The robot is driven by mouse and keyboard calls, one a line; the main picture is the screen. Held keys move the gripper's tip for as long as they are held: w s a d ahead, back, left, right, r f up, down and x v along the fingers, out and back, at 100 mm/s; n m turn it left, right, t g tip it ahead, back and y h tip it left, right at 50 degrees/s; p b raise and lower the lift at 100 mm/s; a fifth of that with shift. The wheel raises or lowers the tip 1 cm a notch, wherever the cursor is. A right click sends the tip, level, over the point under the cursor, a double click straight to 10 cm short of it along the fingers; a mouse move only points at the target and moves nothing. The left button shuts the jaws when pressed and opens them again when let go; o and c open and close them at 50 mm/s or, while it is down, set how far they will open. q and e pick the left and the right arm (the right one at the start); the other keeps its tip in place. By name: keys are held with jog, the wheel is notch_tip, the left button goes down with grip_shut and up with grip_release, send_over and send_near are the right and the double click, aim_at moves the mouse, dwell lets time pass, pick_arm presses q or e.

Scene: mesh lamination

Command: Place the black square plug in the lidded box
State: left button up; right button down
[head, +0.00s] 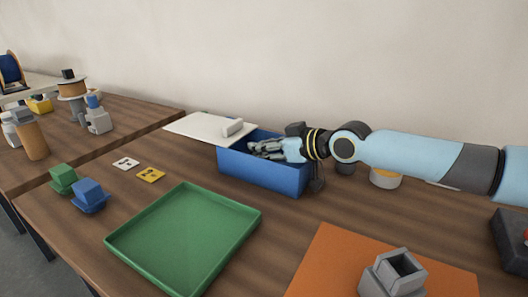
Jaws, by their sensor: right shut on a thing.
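The blue box (262,174) stands on the table near the wall, with its top at least partly uncovered. Its white lid (195,127) with a pale block-shaped handle (232,127) lies off to the left, at the box's left rim. My right gripper (262,148) reaches in from the right, with its fingers low at the box opening. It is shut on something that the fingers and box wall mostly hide. I cannot clearly make out the black square plug. My left gripper is not in view.
A green tray (118,243) lies in front of the box. An orange mat (318,262) with a grey square socket (393,275) is at the front right. A round tin (385,178) sits behind my right arm.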

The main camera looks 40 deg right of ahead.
jog(key=c, duration=1.5)
grip_release()
jog(key=shift+f, duration=0.15)
jog(key=o, duration=0.4)
jog(key=shift+r, duration=0.3)
jog(key=p+v, duration=1.1)
jog(key=v, duration=0.1)
